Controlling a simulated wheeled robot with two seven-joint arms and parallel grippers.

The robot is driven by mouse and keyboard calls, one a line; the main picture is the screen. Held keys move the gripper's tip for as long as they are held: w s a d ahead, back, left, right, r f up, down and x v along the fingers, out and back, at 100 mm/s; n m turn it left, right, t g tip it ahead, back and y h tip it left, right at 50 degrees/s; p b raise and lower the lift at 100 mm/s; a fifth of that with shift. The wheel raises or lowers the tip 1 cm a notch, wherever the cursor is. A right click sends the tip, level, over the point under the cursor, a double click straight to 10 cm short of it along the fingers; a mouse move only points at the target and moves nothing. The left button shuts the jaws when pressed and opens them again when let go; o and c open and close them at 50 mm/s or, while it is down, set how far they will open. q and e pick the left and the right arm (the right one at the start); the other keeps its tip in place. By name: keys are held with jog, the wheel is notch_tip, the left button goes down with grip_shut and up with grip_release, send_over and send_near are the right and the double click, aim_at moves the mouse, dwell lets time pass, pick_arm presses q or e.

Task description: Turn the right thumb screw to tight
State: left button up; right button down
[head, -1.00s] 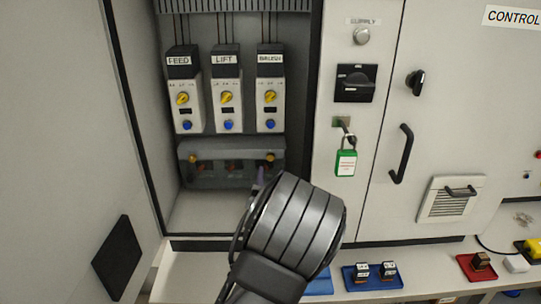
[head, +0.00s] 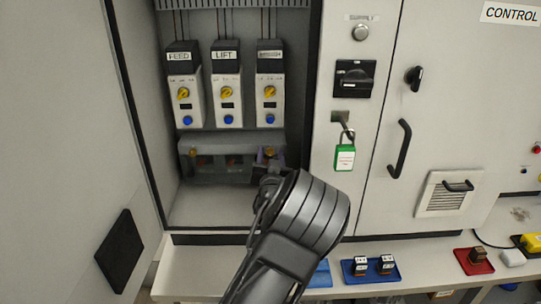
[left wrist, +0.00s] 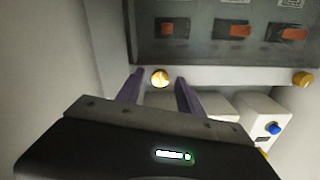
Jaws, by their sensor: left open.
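The right thumb screw, a round brass-yellow knob (left wrist: 160,78), is at one end of a dark see-through cover (head: 228,162) low in the open cabinet. My left gripper (head: 267,158) is at the cover's right end, its purple fingers open on either side of this knob in the left wrist view (left wrist: 159,88). I cannot tell whether the fingers touch it. The left thumb screw (head: 192,153) is at the cover's other end and also shows at the right of the left wrist view (left wrist: 303,79). Orange-red parts show behind the cover. My right gripper is not in view.
Three units labelled FEED (head: 184,95), LIFT (head: 227,95) and a third (head: 270,100) hang above the cover. A green padlock tag (head: 345,157) hangs to the right. A blue tray (head: 372,271) and a red tray (head: 474,262) lie on the ledge below.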

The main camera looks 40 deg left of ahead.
pick_arm(q)
jog(key=shift+c, duration=0.2)
grip_shut()
dwell(0.3)
